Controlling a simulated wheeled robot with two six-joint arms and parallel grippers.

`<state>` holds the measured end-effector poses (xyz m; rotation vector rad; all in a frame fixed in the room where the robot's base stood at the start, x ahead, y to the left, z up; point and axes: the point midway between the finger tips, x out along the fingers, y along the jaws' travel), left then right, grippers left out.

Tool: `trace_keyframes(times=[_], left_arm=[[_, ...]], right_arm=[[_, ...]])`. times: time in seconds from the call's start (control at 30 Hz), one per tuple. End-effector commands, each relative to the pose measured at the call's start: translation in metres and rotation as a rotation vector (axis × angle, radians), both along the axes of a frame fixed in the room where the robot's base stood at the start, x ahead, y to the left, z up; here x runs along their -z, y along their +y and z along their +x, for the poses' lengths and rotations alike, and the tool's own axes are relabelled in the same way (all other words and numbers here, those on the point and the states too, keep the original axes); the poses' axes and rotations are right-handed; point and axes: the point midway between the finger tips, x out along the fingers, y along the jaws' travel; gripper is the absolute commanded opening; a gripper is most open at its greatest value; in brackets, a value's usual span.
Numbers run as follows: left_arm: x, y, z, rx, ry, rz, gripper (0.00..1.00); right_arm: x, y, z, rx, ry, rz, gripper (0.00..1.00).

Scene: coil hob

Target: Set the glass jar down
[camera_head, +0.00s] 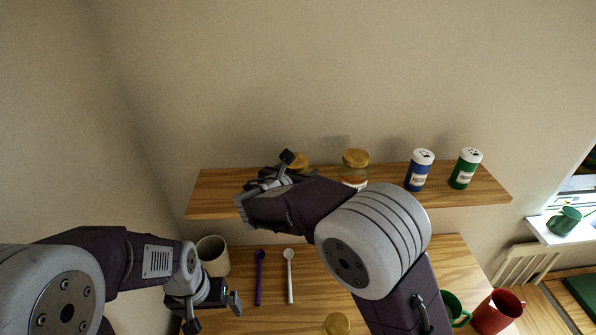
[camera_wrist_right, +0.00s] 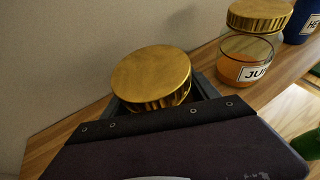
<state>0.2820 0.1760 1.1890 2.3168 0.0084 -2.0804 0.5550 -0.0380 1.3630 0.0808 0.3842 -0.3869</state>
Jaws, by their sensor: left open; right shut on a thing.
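My right gripper (camera_head: 287,168) is shut on a glass jar with a gold lid (camera_head: 300,161), at the wooden shelf (camera_head: 226,190). In the right wrist view the jar's gold lid (camera_wrist_right: 152,76) shows between the jaws (camera_wrist_right: 160,108); the glass below is hidden by my gripper. I cannot tell whether its base touches the shelf. A second jar with a gold lid (camera_head: 355,160) and a label stands on the shelf to the right. It also shows in the right wrist view (camera_wrist_right: 250,45), with orange contents. My left gripper (camera_head: 214,313) is open and empty over the lower counter.
A blue shaker (camera_head: 420,172) and a green shaker (camera_head: 465,170) stand on the shelf's right. Below are a beige cup (camera_head: 213,257), a purple spoon (camera_head: 259,278), a white spoon (camera_head: 290,276), another gold lid (camera_head: 337,324), a green mug (camera_head: 455,309) and a red mug (camera_head: 497,311).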

Motion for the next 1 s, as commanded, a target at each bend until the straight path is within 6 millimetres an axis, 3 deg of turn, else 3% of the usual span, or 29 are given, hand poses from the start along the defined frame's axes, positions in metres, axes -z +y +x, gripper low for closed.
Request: trace_keyframes(times=[0.17,0.2,0.23,0.67,1.0], left_arm=[[0.004,0.000,0.000,0.000,0.000,0.000,1.00],[0.002,0.000,0.000,0.000,0.000,0.000,1.00],[0.002,0.000,0.000,0.000,0.000,0.000,1.00],[0.003,0.000,0.000,0.000,0.000,0.000,1.00],[0.022,0.000,0.000,0.000,0.000,0.000,1.00]], right_arm=[[0.003,0.000,0.000,-0.001,-0.002,0.000,0.00],[0.002,0.000,0.000,0.000,0.000,0.000,0.80],[0.002,0.000,0.000,0.000,0.000,0.000,0.88],[-0.002,0.003,-0.005,-0.003,-0.001,0.001,0.91],[-0.028,0.029,-0.067,-0.006,-0.003,0.001,0.91]])
